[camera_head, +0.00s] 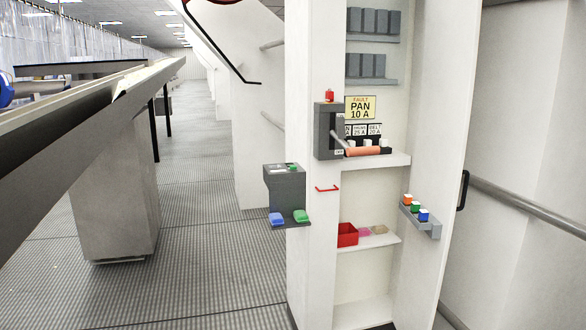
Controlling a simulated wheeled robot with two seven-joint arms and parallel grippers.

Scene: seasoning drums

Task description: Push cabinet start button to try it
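A white cabinet (302,90) stands open right of centre. A grey control box (285,188) is on its left side, with a blue block or button (277,218) and a green one (301,216) at its lower front. A small green spot (293,168) shows on the box's top. I cannot read a start label on any of these. A grey switch box with a lever (326,132) is on the cabinet's front edge, with a small red piece (329,96) on top. Neither of my grippers is in view.
A red bin (347,234) sits on a lower shelf. A grey holder (428,228) carries orange, green and blue pieces. The grey floor (190,240) left of the cabinet is clear.

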